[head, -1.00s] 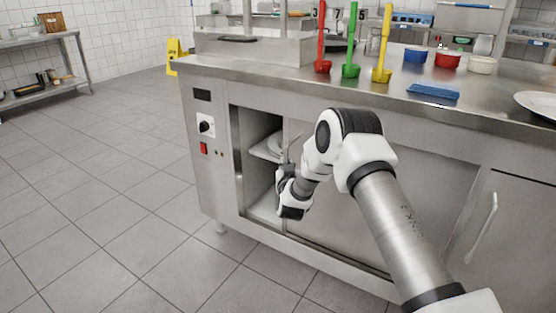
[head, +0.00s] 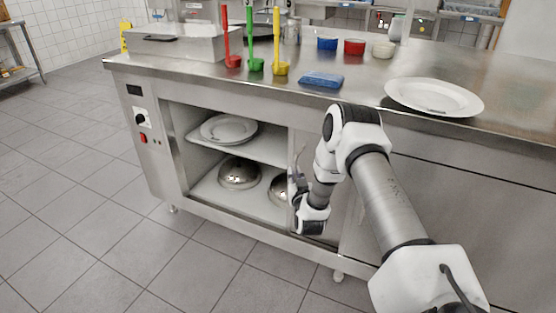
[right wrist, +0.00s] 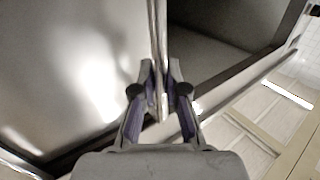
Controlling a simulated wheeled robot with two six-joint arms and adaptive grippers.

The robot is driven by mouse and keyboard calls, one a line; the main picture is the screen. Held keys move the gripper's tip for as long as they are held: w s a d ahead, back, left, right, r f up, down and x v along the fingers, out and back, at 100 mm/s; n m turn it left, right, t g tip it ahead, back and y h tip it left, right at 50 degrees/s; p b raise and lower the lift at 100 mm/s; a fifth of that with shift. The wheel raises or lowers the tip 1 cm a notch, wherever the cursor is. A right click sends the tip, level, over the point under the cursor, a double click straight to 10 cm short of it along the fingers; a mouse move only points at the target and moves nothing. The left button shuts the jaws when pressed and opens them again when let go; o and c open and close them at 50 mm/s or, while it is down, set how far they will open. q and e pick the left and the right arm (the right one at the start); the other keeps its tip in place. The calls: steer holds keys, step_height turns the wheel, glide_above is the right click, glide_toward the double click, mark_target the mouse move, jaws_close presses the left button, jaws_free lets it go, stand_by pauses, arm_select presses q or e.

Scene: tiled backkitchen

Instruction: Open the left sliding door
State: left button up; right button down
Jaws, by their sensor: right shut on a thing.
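The left sliding door (head: 337,208) is a grey metal panel under the steel counter, partly hidden behind my right arm. It stands slid to the right, with a wide opening to its left. My right gripper (head: 297,178) is at the door's left edge. In the right wrist view, the fingers of my right gripper (right wrist: 162,78) are shut on the upright edge of the door panel (right wrist: 75,75), one finger on each side. The dark cabinet inside shows to the right of that edge. My left gripper is not in view.
Inside the cabinet, a plate (head: 228,129) lies on the shelf (head: 268,150), with a metal dome (head: 239,173) below and another partly hidden. The counter (head: 340,105) carries coloured ladles, bowls, a blue sponge (head: 322,79) and a white plate (head: 434,97).

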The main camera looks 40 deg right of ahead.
arm_select(q)
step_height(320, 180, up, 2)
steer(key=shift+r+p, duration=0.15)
steer(key=shift+p, duration=0.6)
arm_select(e)
steer(key=s, duration=0.1)
steer(key=s+d, duration=0.1)
steer(key=s, duration=0.2)
steer(key=shift+d, duration=0.35)
steer(key=c, duration=1.2)
jaws_free()
steer(key=v, duration=1.2)
